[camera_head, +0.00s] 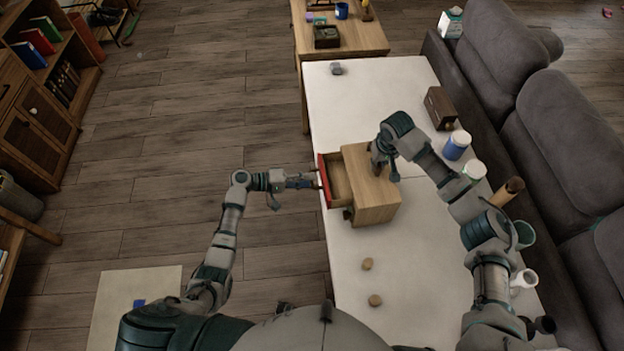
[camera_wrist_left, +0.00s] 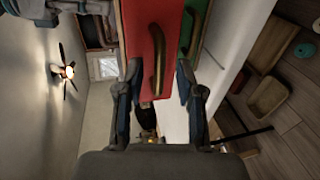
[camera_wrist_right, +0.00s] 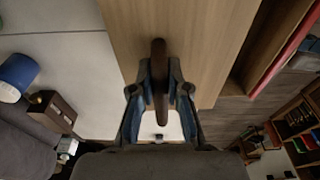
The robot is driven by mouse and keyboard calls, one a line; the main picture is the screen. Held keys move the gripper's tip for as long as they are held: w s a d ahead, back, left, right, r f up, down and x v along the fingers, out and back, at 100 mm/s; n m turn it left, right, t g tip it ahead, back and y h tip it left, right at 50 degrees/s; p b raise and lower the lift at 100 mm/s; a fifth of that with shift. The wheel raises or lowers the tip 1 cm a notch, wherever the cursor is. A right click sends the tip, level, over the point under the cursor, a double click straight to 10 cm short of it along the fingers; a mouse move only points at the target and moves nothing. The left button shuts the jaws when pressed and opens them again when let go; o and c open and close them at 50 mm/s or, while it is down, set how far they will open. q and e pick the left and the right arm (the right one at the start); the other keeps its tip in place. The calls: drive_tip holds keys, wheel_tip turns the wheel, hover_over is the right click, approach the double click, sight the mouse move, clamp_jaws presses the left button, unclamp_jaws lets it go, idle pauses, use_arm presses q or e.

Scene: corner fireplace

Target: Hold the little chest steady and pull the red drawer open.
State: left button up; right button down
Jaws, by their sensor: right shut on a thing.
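The little wooden chest (camera_head: 375,198) stands on the white table. Its red drawer (camera_head: 322,182) is pulled out to the left, and its inside shows. My left gripper (camera_head: 311,181) is at the drawer's front. In the left wrist view, its fingers (camera_wrist_left: 158,88) are spread to either side of the brass handle (camera_wrist_left: 157,62) on the red front (camera_wrist_left: 137,35), with gaps between. My right gripper (camera_head: 384,160) is at the chest's top. In the right wrist view, its fingers (camera_wrist_right: 160,88) are shut on a dark handle (camera_wrist_right: 159,55) on the chest's top.
A green drawer front (camera_wrist_left: 193,30) is beside the red one in the left wrist view. Two small round wooden things (camera_head: 367,264) lie on the table's near part. A dark wooden box (camera_head: 440,108), a blue-and-white jar (camera_head: 457,145) and several cups line the sofa side. Open floor lies left.

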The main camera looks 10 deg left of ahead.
drive_tip(key=shift+a, duration=0.1)
use_arm(q)
drive_tip(key=v, duration=0.9)
drive_tip(key=shift+a, duration=0.4)
use_arm(e)
drive_tip(key=c, duration=1.1)
unclamp_jaws()
drive_tip(key=o, duration=0.6)
drive_tip(key=shift+r, duration=0.1)
